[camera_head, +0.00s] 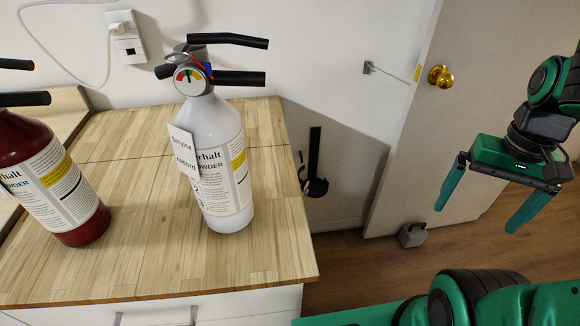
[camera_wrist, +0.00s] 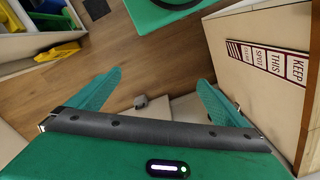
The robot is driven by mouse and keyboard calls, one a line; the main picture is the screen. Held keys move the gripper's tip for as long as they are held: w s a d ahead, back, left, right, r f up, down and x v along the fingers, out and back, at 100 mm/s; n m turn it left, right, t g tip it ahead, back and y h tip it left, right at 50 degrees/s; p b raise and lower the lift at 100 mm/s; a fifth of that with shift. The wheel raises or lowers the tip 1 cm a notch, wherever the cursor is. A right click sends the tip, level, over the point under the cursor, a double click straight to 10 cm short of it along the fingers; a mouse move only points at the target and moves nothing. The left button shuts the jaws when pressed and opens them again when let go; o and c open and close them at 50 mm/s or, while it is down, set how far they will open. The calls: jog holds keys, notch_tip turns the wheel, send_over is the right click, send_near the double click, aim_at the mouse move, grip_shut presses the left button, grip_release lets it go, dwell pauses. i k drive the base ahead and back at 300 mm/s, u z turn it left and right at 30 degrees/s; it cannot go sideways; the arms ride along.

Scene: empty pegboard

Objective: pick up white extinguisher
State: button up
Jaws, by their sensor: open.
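The white extinguisher (camera_head: 222,150) stands upright on the wooden countertop (camera_head: 150,250) in the head view. It has a black handle, a round gauge, a label and a hanging service record tag. My gripper (camera_head: 482,212) is at the right of the head view, in the air over the floor, well apart from the extinguisher. Its two green fingers are spread wide with nothing between them. In the wrist view my gripper (camera_wrist: 148,88) is also open and empty. The white extinguisher does not show in the wrist view.
A red extinguisher (camera_head: 50,185) stands on the countertop left of the white one. A door (camera_head: 440,130) with a brass knob is behind my gripper, with a grey block (camera_head: 412,235) at its foot. A sign (camera_wrist: 270,62) shows in the wrist view.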

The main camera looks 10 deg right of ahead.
aim_at(207, 135)
jog(key=z, duration=0.05)
jog(key=k, duration=1.15)
jog(key=u, duration=0.65)
